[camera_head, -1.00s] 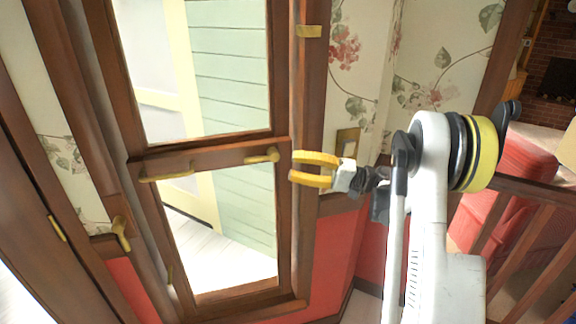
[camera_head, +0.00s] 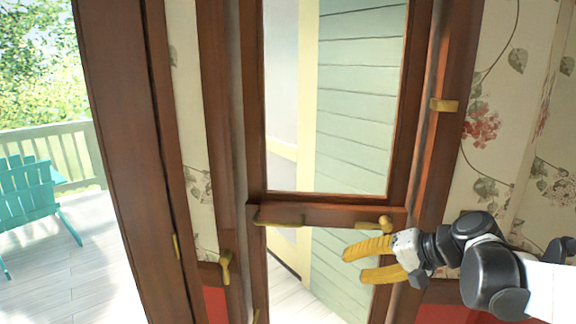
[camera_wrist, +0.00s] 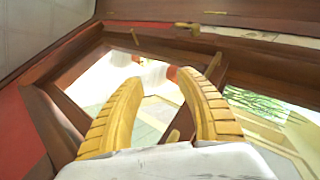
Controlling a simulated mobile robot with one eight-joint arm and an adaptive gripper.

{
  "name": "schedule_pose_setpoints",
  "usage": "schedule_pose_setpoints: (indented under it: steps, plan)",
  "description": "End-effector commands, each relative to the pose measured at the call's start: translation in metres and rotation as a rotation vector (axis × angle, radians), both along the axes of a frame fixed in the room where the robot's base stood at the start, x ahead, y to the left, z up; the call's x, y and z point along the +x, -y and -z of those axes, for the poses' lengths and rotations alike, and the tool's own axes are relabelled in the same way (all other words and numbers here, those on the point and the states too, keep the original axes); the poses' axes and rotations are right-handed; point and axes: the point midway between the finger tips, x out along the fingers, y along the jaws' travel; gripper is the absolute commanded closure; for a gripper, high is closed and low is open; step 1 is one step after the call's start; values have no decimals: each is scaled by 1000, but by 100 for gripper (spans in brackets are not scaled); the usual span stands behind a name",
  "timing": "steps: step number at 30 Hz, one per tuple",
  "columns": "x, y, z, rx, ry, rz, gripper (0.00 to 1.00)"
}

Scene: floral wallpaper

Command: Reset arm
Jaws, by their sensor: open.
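My gripper (camera_head: 368,261) has yellow fingers, spread apart with nothing between them. In the head view it is in front of the lower right part of a wood-framed glass door (camera_head: 325,214), just below a small brass handle (camera_head: 378,224). I cannot tell whether it touches the door. In the wrist view the two curved fingers of my gripper (camera_wrist: 160,82) stand open before the wooden frame and glass.
A brass lever (camera_head: 226,268) is on the wood to the left. Floral wallpaper (camera_head: 508,85) covers the wall at right. At far left, a porch with a teal chair (camera_head: 28,195) and a railing shows outside.

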Motion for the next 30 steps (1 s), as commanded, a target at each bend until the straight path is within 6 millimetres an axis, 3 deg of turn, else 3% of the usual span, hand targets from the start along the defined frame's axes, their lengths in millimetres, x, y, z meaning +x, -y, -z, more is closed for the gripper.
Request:
schedule_pose_setpoints:
  steps: [1,4,9,12,18,30]
  plan:
    - [-23,-9,2,-81,-8,-5,57]
    - [-63,-13,12,-256,-8,-6,57]
    - [-127,-2,27,-549,39,-23,57]
    - [-154,10,35,-695,85,-38,57]
    - [-182,27,42,-872,161,-60,57]
    - [-186,31,43,-910,176,-63,57]
